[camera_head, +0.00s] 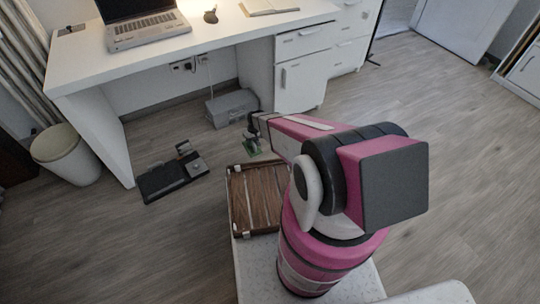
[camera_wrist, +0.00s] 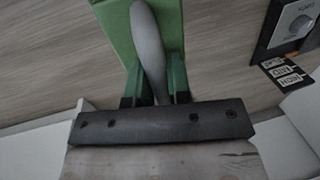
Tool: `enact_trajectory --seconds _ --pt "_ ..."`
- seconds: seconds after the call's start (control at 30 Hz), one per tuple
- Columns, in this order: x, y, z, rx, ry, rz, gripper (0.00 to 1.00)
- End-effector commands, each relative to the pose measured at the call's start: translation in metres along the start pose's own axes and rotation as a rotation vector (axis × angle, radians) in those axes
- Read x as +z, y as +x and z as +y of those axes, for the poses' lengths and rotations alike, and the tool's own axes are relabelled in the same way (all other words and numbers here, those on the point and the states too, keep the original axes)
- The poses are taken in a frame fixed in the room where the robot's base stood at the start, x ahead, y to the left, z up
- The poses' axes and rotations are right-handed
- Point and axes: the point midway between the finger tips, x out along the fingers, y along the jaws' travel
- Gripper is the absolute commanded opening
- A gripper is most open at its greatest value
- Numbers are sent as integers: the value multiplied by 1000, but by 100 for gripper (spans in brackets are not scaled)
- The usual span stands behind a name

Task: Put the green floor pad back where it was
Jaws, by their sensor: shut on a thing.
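The green floor pad (camera_wrist: 115,30) fills the top middle of the wrist view, with a pale grey grip-like piece (camera_wrist: 147,40) running along its middle. My gripper (camera_wrist: 153,82) is shut on this grey piece, one finger on each side. In the head view the green pad (camera_head: 252,148) shows as a small patch below my gripper (camera_head: 252,132), beyond the wooden tray. Most of the pad is cut off or hidden, and I cannot tell if it touches the floor.
A slatted wooden tray (camera_head: 236,205) sits at my front. A black floor device (camera_head: 160,183) with grey parts lies left. A grey box (camera_head: 230,107) stands under the white desk (camera_head: 215,38). A bin (camera_head: 62,150) stands far left. Floor between device and tray is bare.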

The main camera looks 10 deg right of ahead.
Motion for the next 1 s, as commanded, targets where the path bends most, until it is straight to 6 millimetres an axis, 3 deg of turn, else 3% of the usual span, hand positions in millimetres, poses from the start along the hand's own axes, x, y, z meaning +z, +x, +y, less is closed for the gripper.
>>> enact_trajectory --seconds 0.17,0.6,0.77,1.0 --pt "2 13 17 0 -1 -1 0" --pt "4 46 108 0 0 -1 0" --pt "6 51 126 0 -1 -1 0" --pt "6 65 131 0 -2 -2 0"
